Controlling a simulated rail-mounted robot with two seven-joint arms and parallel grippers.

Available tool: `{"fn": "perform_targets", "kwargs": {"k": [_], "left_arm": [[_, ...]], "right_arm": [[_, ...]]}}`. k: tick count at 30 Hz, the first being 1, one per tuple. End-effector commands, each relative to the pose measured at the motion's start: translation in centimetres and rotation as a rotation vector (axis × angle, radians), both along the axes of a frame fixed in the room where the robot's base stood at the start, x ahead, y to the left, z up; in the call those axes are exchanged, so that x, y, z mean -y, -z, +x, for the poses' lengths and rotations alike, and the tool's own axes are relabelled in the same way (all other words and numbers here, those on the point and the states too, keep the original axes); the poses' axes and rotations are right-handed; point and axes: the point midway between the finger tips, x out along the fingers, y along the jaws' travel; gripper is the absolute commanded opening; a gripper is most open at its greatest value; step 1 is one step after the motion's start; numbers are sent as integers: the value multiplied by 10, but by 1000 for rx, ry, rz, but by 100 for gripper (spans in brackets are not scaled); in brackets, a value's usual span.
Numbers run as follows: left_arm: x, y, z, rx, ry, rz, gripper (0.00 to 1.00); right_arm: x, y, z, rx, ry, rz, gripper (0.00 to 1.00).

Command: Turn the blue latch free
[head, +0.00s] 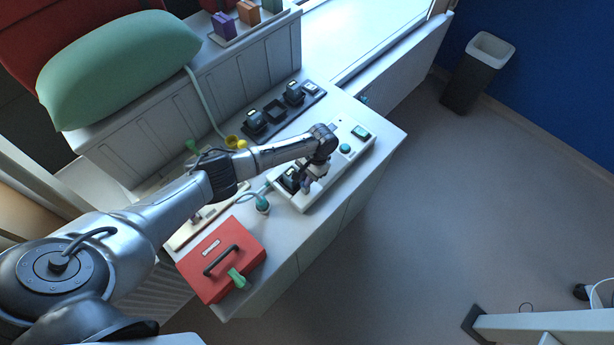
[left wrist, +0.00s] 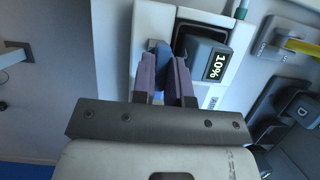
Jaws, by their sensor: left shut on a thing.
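The blue latch (left wrist: 158,46) shows in the left wrist view between the fingertips of my left gripper (left wrist: 166,62). The gripper is shut on it, and the two greyish-purple fingers hide part of it. In the head view my left gripper (head: 307,184) points down at the near end of that white housing (head: 326,172). There my arm and gripper cover the latch. My right gripper is in neither view.
A dark rack (head: 274,109) with two black batteries stands behind the housing. A red box (head: 221,260) with a black handle is at the counter's near end. A green plug (head: 262,204) with a cable lies close to the gripper.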

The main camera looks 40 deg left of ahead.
Motion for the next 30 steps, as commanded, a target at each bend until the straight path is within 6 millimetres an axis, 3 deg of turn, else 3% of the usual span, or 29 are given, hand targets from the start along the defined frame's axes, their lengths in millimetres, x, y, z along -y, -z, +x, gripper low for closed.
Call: {"fn": "perform_targets", "kwargs": {"k": [9, 10, 17, 26, 30], "left_arm": [[-1, 3, -2, -4, 5, 2, 0], [-1, 3, -2, -4, 5, 2, 16], [0, 3, -2, -5, 4, 2, 38], [0, -1, 0, -1, 2, 0, 39], [0, -14, 7, 2, 1, 0, 39]], "right_arm": [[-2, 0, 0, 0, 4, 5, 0], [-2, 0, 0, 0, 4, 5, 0], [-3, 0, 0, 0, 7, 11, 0], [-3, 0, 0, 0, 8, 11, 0], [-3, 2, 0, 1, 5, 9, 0]]}}
